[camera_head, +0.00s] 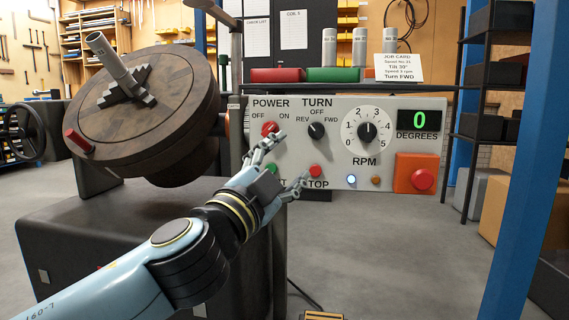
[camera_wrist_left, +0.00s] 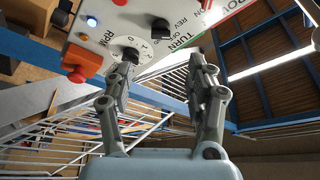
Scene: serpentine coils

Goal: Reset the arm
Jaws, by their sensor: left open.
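My left gripper (camera_head: 288,157) is open and empty in the head view, with its fingers spread in front of the control panel (camera_head: 437,140). Its upper finger overlaps the lower edge of the red POWER knob (camera_head: 269,128). Its lower finger is beside the red STOP button (camera_head: 316,170). I cannot tell whether either finger touches the panel. In the left wrist view the open gripper (camera_wrist_left: 160,75) points at the panel (camera_wrist_left: 155,15). The green button (camera_head: 271,196) is partly hidden by the gripper. My right gripper is not in view.
A tilted round turntable (camera_head: 185,95) with a chuck holding a grey tube (camera_head: 108,55) stands left. The panel has a black TURN knob (camera_head: 317,130), RPM dial (camera_head: 367,132), lit blue lamp (camera_head: 351,180), red emergency button (camera_head: 423,179) and display reading 0 (camera_head: 419,119). A blue post (camera_head: 520,160) stands right.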

